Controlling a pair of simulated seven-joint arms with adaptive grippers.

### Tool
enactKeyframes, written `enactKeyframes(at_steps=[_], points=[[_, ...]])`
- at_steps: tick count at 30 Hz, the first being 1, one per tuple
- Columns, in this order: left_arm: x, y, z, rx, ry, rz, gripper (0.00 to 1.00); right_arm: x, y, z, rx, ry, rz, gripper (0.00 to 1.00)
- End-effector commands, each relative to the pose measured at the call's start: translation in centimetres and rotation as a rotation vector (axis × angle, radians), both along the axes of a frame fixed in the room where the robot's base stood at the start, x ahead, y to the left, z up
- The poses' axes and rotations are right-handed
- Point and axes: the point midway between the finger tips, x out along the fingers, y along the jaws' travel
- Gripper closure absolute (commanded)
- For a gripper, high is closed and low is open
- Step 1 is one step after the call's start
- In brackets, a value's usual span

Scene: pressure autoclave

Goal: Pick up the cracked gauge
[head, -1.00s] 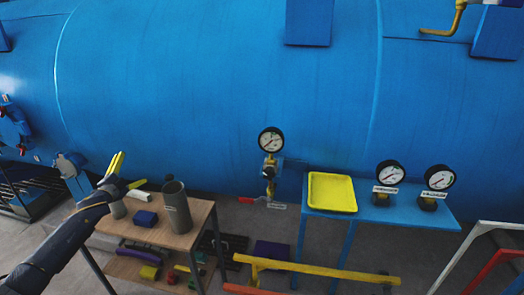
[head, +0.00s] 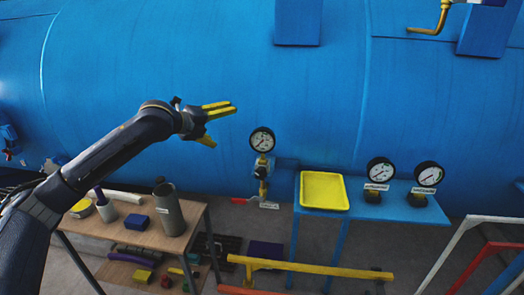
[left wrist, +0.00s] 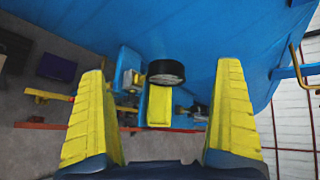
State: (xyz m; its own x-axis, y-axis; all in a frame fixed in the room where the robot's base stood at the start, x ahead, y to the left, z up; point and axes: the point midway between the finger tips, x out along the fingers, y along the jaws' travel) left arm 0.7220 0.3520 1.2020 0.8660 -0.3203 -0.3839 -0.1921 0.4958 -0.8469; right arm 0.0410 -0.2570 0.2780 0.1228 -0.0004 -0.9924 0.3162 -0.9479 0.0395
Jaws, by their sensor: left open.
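A round gauge (head: 262,140) with a white dial and black rim sits upright on a brass valve fitting at the blue vessel. Two similar gauges, one (head: 381,170) and another (head: 429,174), stand on the blue shelf at the right with small labels. I cannot make out a crack on any dial at this size. My left gripper (head: 224,126) is open and empty, left of the valve-mounted gauge and apart from it. In the left wrist view a black-rimmed gauge (left wrist: 166,72) shows between the spread yellow fingers, beyond them. My right gripper is not in view.
A yellow tray (head: 323,190) lies empty on the blue shelf (head: 408,213). A wooden table (head: 200,208) at lower left holds a grey cylinder (head: 168,210) and a blue block (head: 140,204). A yellow rail (head: 310,268) crosses the floor. The vessel wall (head: 180,70) stands close behind.

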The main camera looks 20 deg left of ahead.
Motion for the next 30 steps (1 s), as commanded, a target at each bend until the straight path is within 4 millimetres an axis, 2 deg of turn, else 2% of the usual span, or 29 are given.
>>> enactKeyframes(at_steps=[1, 4, 8, 11, 14, 30], points=[[-0.8, -1.3, 0.5, 0.051, 0.007, -0.048, 0.0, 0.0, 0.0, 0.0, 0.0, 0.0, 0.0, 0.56], [-2.1, -3.1, 0.5, 0.132, 0.024, -0.126, 0.0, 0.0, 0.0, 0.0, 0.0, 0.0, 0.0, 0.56], [-3.3, -4.4, 0.5, 0.198, 0.038, -0.188, 0.0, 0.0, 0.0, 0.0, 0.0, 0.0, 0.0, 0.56], [-3.4, -5.1, 0.2, 0.218, 0.044, -0.212, 0.0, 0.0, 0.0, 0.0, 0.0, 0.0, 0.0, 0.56], [-2.6, -5.7, -0.4, 0.223, 0.046, -0.218, 0.0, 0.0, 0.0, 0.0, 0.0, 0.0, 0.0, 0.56], [4.4, -9.2, -4.9, 0.219, 0.045, -0.215, 0.0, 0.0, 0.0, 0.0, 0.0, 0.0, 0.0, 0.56]])
